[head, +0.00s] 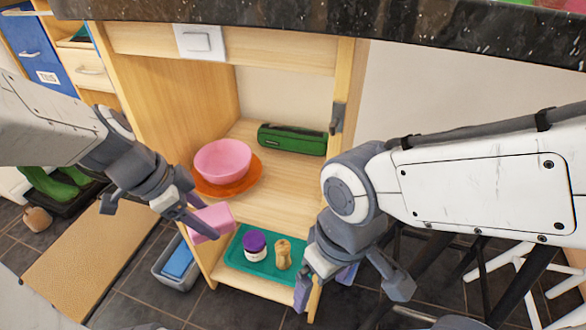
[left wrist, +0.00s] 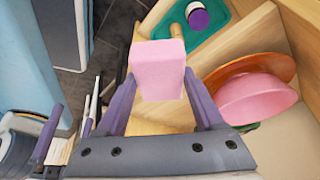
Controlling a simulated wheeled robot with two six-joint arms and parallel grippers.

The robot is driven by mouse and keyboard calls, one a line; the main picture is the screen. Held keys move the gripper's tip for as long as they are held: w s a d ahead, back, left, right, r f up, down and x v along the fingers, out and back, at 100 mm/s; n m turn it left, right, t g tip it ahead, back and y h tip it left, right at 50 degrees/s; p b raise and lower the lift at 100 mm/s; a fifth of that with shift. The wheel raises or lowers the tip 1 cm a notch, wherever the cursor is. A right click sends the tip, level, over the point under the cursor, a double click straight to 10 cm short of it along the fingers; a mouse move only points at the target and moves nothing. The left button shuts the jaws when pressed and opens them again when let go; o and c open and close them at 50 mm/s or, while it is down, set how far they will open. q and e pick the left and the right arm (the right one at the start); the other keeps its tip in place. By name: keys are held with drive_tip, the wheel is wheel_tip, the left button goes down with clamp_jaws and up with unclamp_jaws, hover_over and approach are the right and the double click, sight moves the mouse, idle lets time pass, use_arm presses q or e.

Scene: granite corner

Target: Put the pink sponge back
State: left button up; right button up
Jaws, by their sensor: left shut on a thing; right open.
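The pink sponge (head: 211,222) is a small block held between the fingers of my left gripper (head: 190,212), which is shut on it. It is in front of the wooden cabinet's shelf (head: 262,193), left of the green tray. In the left wrist view the sponge (left wrist: 159,72) sits between the purple fingertips of my left gripper (left wrist: 162,100). My right gripper (head: 345,280) is open and empty, at the right side of the cabinet's front.
The shelf holds a pink bowl (head: 222,160) on an orange plate (head: 250,178) and a green case (head: 292,139). Below, a teal tray (head: 238,258) holds a purple-lidded jar (head: 254,243) and a wooden item (head: 283,254). A grey bin (head: 187,286) with something blue stands at left. Granite overhangs above.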

use_arm(q)
drive_tip(key=w+d+b, duration=0.1)
drive_tip(key=w+d, duration=0.1)
drive_tip(key=d, duration=0.2)
drive_tip(key=w+d, duration=0.2)
drive_tip(key=d, duration=0.2)
drive_tip(key=w+d+b, duration=0.1)
drive_tip(key=w+d, duration=0.1)
drive_tip(key=d, duration=0.3)
drive_tip(key=shift+w+b, duration=0.25)
drive_tip(key=shift+b, duration=0.1)
drive_tip(key=d, duration=0.1)
drive_tip(key=w+d+b, duration=0.1)
drive_tip(key=d, duration=0.1)
drive_tip(key=shift+w+d+f, duration=0.2)
drive_tip(key=shift+w+f, duration=0.15)
drive_tip(key=shift+f, duration=0.05)
drive_tip(key=shift+a+f+b, duration=0.15)
drive_tip(key=shift+f+b, duration=0.3)
drive_tip(key=shift+b, duration=0.25)
drive_tip(key=shift+r, duration=0.1)
drive_tip(key=o, duration=1.4)
